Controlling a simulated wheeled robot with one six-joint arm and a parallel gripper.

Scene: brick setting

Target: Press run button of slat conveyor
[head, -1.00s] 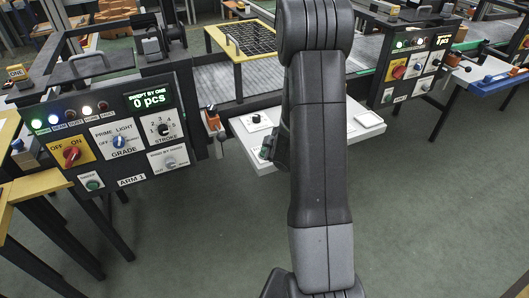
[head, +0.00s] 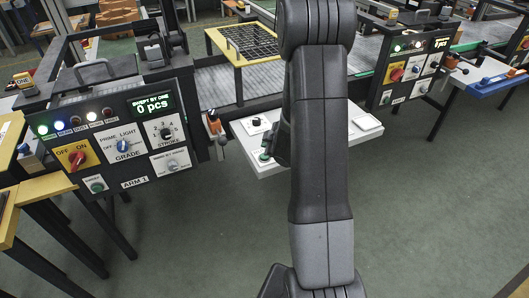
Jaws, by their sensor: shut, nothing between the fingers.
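I cannot see a control clearly labelled as the slat conveyor's run button. A green button (head: 264,156) sits on the white shelf (head: 240,140) in the middle, just left of my arm, with a black knob (head: 256,121) behind it. Another green button (head: 97,187) is low on the left control panel (head: 60,108), which is marked ARM 1 and displays "0 pcs". My arm stands upright in the centre and covers part of the white shelf. A dark part of it shows beside the green button. My gripper's fingers are hidden behind the arm.
The left panel has a red OFF/ON switch (head: 76,158), a blue knob (head: 123,146) and a stroke dial (head: 167,133). A similar panel (head: 415,70) stands at the right. A yellow-edged table with a black grid (head: 250,42) is behind. Green floor in front is open.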

